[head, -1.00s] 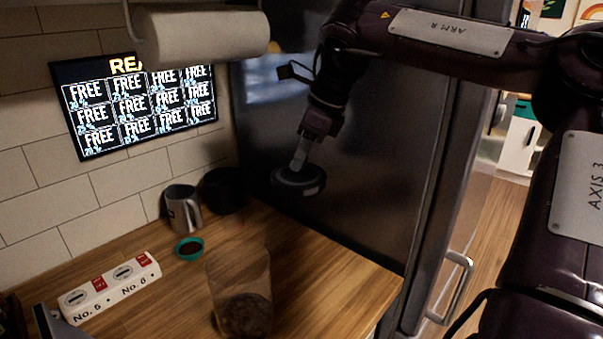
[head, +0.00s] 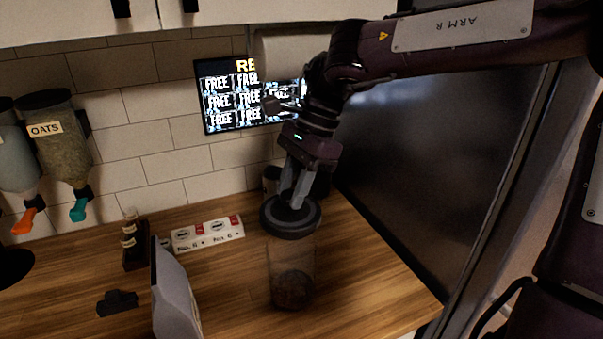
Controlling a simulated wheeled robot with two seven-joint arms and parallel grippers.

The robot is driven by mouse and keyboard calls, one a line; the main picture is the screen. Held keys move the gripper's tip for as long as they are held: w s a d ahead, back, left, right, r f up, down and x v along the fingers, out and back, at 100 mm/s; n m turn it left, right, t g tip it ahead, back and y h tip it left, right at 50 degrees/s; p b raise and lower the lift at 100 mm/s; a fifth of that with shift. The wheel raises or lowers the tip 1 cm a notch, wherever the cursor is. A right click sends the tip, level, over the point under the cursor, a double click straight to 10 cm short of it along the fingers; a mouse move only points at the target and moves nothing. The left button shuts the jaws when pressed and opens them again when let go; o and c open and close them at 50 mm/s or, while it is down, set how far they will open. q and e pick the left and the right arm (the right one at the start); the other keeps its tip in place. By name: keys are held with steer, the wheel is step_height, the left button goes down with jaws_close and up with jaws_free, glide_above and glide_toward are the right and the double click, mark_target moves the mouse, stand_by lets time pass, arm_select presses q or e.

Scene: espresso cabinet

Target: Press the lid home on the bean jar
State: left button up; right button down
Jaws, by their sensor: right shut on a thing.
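The bean jar (head: 292,262) is a clear container on the wooden counter, with dark beans (head: 292,291) in its bottom. The round black lid (head: 275,226) is level or nearly so, directly over the jar's mouth. It covers the jar's rim, so I cannot tell whether lid and jar touch. My right gripper (head: 295,192) reaches down from above and is shut on the raised middle of the lid. My left gripper is not in view.
A grey upright slab (head: 174,295) stands left of the jar. Dispensers (head: 58,140) hang at left. A dark fridge side (head: 425,165) bounds the right. Counter right of the jar is clear.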

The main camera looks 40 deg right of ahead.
mark_target(291, 217)
steer(key=shift+w, duration=0.25)
steer(key=shift+s, duration=0.1)
steer(key=shift+s+f, duration=0.1)
steer(key=shift+f, duration=0.4)
steer(key=shift+f+b, duration=0.3)
steer(key=shift+b, duration=0.2)
steer(key=shift+f, duration=0.4)
steer(key=shift+f+b, duration=0.8)
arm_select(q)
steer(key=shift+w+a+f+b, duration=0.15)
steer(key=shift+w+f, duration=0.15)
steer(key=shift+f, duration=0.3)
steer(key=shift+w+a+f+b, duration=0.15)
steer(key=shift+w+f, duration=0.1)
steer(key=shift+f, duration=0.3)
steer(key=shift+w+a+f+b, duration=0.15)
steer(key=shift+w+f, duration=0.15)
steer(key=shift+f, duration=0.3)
arm_select(e)
steer(key=shift+f, duration=0.65)
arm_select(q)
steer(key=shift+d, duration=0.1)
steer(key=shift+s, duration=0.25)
